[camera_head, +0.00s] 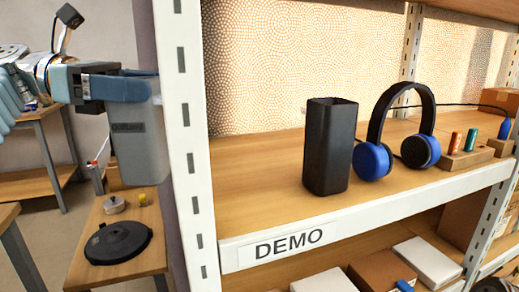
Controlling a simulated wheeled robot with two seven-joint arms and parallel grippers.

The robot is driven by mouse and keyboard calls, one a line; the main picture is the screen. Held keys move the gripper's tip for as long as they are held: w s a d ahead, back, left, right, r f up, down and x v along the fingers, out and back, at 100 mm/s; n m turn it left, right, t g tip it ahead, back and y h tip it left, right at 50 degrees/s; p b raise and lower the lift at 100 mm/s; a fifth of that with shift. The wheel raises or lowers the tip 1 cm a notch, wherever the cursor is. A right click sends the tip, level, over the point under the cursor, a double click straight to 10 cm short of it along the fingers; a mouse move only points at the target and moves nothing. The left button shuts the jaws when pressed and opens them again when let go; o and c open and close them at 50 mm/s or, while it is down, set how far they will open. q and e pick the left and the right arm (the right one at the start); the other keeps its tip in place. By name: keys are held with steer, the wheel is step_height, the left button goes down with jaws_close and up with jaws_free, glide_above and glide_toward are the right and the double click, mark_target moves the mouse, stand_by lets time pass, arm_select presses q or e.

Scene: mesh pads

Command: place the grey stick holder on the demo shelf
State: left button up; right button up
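The grey stick holder (140,145), a tall box-like cup with a dark label, is upright in the air at the left. My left gripper (125,87) has its blue fingers at the upper part of the holder and appears shut on it. The holder is left of the white shelf post, outside the shelf. The demo shelf (260,205) is a wooden board with a white front edge and a DEMO label (289,246). My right gripper is not in view.
A black holder (328,150) stands on the shelf, with blue headphones (375,160) right of it and small coloured items (455,142) farther right. The board left of the black holder is clear. The white post (185,130) bounds the shelf. A low table (90,220) carries a black disc (117,243).

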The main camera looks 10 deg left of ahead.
arm_select(q)
steer(key=f+b+x, duration=0.1)
steer(key=x, duration=1.5)
steer(key=shift+d+f, duration=0.15)
steer(key=shift+f, duration=0.25)
steer(key=shift+b, duration=0.3)
steer(key=shift+f, duration=0.15)
steer(key=o, duration=1.6)
